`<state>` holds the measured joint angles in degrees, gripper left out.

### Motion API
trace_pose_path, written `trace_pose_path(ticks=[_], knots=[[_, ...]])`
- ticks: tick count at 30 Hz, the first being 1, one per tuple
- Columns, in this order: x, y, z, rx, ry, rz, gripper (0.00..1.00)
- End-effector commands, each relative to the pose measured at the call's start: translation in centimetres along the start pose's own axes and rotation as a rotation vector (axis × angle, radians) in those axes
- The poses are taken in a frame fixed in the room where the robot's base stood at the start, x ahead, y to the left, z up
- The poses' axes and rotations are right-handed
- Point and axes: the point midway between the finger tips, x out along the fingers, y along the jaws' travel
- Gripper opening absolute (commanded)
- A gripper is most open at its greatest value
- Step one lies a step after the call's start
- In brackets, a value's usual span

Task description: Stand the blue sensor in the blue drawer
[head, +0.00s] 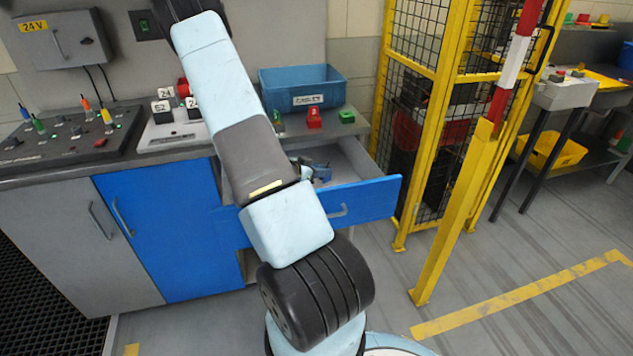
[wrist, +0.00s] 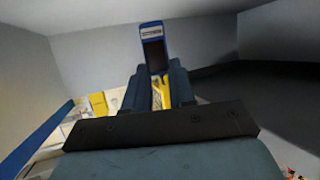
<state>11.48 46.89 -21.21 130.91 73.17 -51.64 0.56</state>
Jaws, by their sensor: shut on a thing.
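The blue drawer (head: 370,201) is pulled open under the bench top, with a blue front and a grey inside. My gripper (head: 316,170) is inside the drawer opening, partly hidden behind my arm in the head view. In the wrist view my gripper (wrist: 158,77) is shut on the blue sensor (wrist: 153,47), a small blue block with a dark face and a pale strip. Grey drawer walls surround it there. I cannot tell whether the sensor touches the drawer floor.
A blue bin (head: 300,87) stands on the bench behind the drawer, with red (head: 314,118) and green (head: 346,117) blocks near it. A control panel (head: 70,138) is at the left. A yellow mesh guard (head: 425,75) stands close to the drawer's right.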

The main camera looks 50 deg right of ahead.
Motion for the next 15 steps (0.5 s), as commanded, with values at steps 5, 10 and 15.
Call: trace_pose_path(ticks=[5, 10, 15], knots=[[0.8, 0.0, 1.9, -0.003, 0.000, 0.001, 0.00], [1.5, 0.0, 3.4, -0.001, 0.000, 0.000, 0.00], [1.5, 0.0, 3.4, 0.000, 0.000, 0.000, 0.00]])
